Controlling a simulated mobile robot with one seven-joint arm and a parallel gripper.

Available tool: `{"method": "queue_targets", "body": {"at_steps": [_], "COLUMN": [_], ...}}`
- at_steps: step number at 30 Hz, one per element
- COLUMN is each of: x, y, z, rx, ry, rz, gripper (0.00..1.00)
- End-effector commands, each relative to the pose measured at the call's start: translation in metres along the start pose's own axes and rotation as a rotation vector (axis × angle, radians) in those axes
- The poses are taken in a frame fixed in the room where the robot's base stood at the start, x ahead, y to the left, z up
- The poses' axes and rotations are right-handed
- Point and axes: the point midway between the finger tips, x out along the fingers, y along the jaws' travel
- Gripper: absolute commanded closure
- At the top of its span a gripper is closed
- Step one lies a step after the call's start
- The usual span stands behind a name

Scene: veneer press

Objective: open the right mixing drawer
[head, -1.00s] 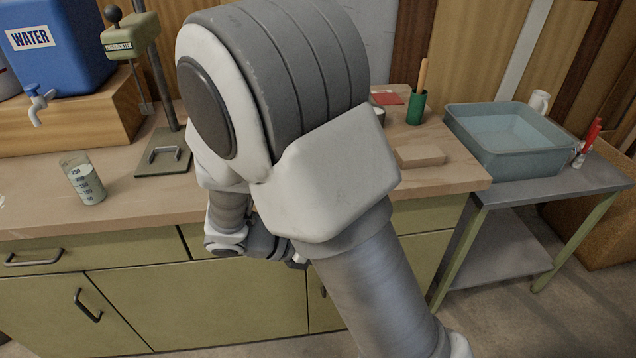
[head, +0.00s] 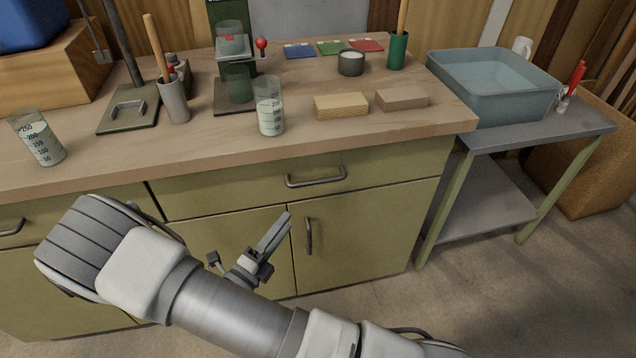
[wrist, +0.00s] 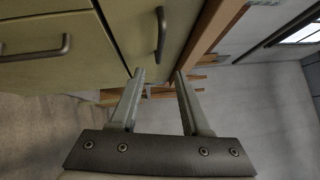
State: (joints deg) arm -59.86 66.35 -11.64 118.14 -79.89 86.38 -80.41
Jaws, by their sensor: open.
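The right mixing drawer (head: 230,190) is a green drawer front under the right part of the wooden worktop, and it looks closed. Its grey bar handle (head: 315,180) is horizontal. My gripper (head: 287,218) is in front of the cabinet, below and slightly left of that handle. In the wrist view my gripper (wrist: 159,73) is open, with a clear gap between its fingers and nothing in it. There the drawer handle (wrist: 161,34) is just beyond the fingertips, roughly in line with the gap and apart from them.
A cabinet door with a vertical handle (head: 308,236) is below the drawer. Measuring beakers (head: 269,108), blocks (head: 341,106) and a pot (head: 351,64) stand on the worktop (head: 400,130). A side table (head: 550,128) with a blue tub (head: 495,100) is at the right.

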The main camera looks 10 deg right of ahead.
Motion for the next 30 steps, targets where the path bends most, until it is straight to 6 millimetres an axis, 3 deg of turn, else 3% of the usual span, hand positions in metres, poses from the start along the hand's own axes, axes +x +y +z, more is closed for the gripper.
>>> {"method": "queue_targets", "body": {"at_steps": [12,18,24,30], "x": [0.093,0.128,0.146,0.150], "y": [0.001,0.001,0.000,0.000], "z": [-0.002,-0.002,-0.001,-0.001], "rx": [0.003,0.004,0.004,0.004], "ry": [0.008,0.006,0.004,0.003], "rz": [-0.001,0.000,0.001,0.001], "gripper": [0.53,0.53,0.53,0.53]}}
